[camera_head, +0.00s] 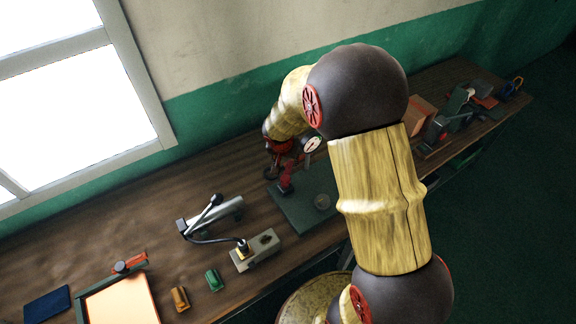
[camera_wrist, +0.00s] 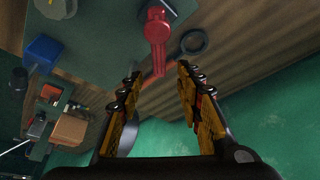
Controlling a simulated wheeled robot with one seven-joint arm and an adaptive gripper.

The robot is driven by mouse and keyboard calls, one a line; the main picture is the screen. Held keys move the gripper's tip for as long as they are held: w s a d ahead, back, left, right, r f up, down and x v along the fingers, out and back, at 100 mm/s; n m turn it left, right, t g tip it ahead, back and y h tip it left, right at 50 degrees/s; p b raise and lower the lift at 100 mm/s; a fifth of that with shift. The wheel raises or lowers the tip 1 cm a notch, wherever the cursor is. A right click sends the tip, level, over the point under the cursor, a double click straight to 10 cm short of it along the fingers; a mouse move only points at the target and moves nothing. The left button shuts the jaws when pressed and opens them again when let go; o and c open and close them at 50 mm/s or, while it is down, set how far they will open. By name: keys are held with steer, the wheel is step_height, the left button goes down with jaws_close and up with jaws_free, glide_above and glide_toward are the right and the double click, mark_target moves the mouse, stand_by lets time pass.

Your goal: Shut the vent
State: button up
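A red handle-like part (camera_wrist: 157,30), which may be the vent's, rises from a dark green plate (camera_wrist: 100,40) in the wrist view. My gripper (camera_wrist: 159,72) is open, with its two yellow fingers apart. The red part's lower end shows just beyond the gap between the fingertips, and I see no grip on it. In the head view, a red part (camera_head: 285,186) stands on the green plate (camera_head: 299,223), beside a round white-faced gauge (camera_head: 312,144). My arm hides much of this spot, and whether the vent is open or shut cannot be told.
A round grey piece (camera_head: 322,202) sits on the plate. A dark ring (camera_wrist: 194,41) lies near the red part. On the bench to the left are a grey block with a cable (camera_head: 257,251), small green (camera_head: 213,280) and orange (camera_head: 180,299) pieces. The wall runs behind the bench.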

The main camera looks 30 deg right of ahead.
mark_target(289, 166)
steer(key=x, duration=0.5)
steer(key=shift+w+d+f+b, duration=0.1)
steer(key=shift+f+b, duration=0.2)
steer(key=c, duration=0.3)
jaws_close()
stand_by(0.4)
